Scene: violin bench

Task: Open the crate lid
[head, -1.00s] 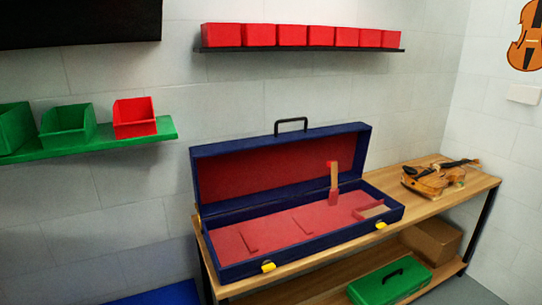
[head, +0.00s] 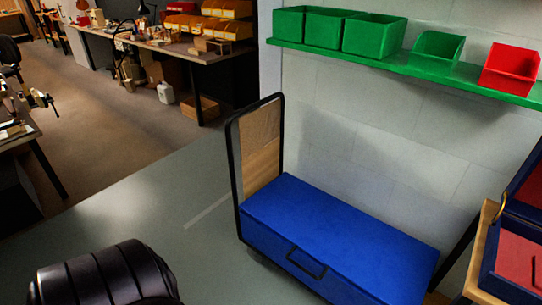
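A dark handle (head: 306,262) shows on the side facing me. The crate's lower right part is cut off by the picture's bottom edge. Neither of my grippers is in view.
A black upright frame with a wooden panel (head: 262,168) stands at the crate's left end. A green shelf (head: 390,65) with green and red bins hangs above. The open violin case (head: 492,262) is on a bench at right. Grey floor (head: 130,215) left of the crate is clear.

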